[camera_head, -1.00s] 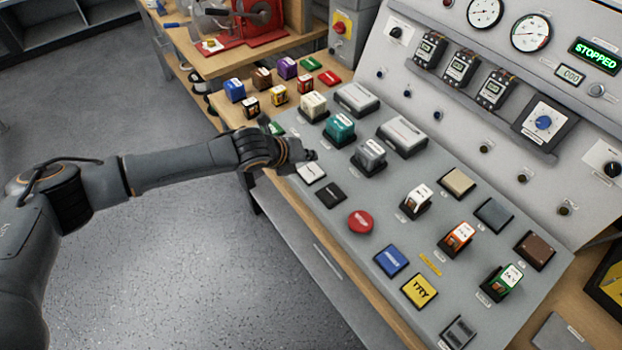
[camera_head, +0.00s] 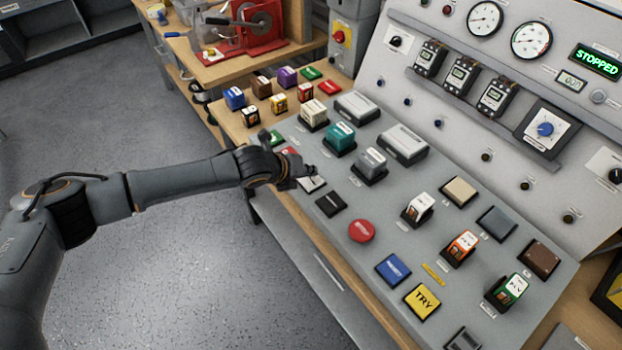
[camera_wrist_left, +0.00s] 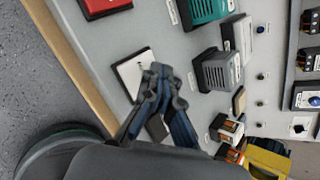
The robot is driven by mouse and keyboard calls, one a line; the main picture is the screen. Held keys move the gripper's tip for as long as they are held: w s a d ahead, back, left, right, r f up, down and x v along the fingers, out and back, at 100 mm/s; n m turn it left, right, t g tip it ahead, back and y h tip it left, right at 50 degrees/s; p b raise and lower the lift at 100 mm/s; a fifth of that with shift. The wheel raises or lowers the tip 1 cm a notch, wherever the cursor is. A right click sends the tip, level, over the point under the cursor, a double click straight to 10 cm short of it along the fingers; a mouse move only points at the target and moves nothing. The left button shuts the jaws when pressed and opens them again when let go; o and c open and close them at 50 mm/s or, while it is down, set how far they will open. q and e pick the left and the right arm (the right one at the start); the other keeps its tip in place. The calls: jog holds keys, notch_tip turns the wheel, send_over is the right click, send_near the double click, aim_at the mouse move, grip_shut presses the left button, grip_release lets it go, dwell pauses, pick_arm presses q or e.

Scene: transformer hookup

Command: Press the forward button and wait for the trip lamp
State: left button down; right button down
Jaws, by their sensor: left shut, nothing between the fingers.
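My left gripper (camera_head: 304,171) is shut and empty, low over the near edge of the sloping panel. Its fingertips overlap a white square button (camera_head: 312,184), which also shows in the left wrist view (camera_wrist_left: 128,76) beside the closed fingers (camera_wrist_left: 160,72). I cannot tell whether they touch it. Its label is unreadable, so I cannot confirm it is the forward button. A black square button (camera_head: 331,204) sits next to it. A dark red lamp (camera_head: 447,10) is at the panel top; I cannot tell whether it is the trip lamp. The display (camera_head: 597,61) reads STOPPED in green. My right gripper is out of view.
A red round button (camera_head: 361,230), a blue button (camera_head: 393,269) and a yellow TRY button (camera_head: 422,301) lie along the near edge. A teal block (camera_head: 340,137) and a grey block (camera_head: 370,163) stand beyond the gripper. A red pad (camera_head: 291,151) is behind it.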

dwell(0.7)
pick_arm(q)
jog(key=shift+f, duration=0.4)
jog(key=shift+f, duration=0.5)
dwell(0.5)
jog(key=shift+r, duration=0.1)
jog(key=shift+r+p, duration=0.75)
jog(key=shift+r, duration=0.05)
